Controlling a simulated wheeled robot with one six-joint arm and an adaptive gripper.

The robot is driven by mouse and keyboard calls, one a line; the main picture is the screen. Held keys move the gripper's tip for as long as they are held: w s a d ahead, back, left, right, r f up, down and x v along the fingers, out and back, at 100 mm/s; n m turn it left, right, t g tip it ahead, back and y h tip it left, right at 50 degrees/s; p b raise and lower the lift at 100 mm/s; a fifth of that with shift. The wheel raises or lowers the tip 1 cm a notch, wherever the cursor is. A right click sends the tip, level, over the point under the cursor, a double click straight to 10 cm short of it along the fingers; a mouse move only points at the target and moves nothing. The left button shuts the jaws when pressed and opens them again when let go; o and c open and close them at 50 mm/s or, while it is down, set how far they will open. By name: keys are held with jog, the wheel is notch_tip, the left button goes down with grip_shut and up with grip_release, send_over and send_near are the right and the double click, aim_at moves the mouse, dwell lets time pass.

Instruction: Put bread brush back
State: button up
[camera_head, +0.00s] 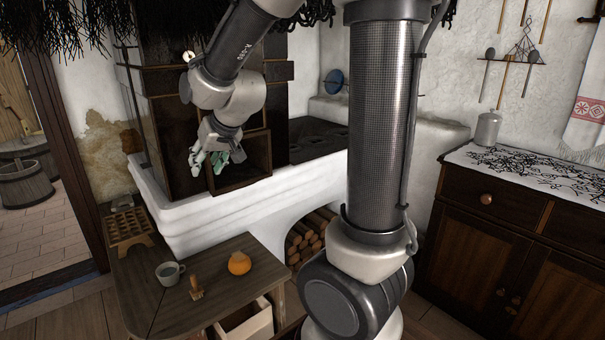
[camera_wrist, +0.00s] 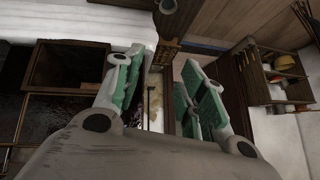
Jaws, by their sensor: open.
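My gripper (camera_head: 211,160) is raised in front of the dark stove front, beside an open square niche (camera_head: 240,165). In the wrist view, its green-padded fingers (camera_wrist: 162,78) are spread apart, and I see nothing clearly held between them. I cannot surely identify a bread brush. A small wooden piece with an upright handle (camera_head: 196,288) stands on the low wooden table (camera_head: 180,315), well below my gripper; it may be the brush or a stamp. The open niche also shows at the left of the wrist view (camera_wrist: 75,65).
A grey mug (camera_head: 170,273), an orange pumpkin-like object (camera_head: 239,263) and a wooden compartment tray (camera_head: 128,227) are on the low table and bench. The white stove ledge (camera_head: 250,200) runs below my gripper. A dark wooden cabinet (camera_head: 510,240) stands at the right.

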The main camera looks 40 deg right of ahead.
jog(key=s+d+r+g+h, duration=0.1)
jog(key=s+d, duration=0.3)
jog(key=s, duration=0.9)
jog(key=s+d+r+g, duration=0.2)
jog(key=s+d, duration=0.2)
jog(key=s, duration=0.9)
jog(key=shift+s+d+r+n+h, duration=0.4)
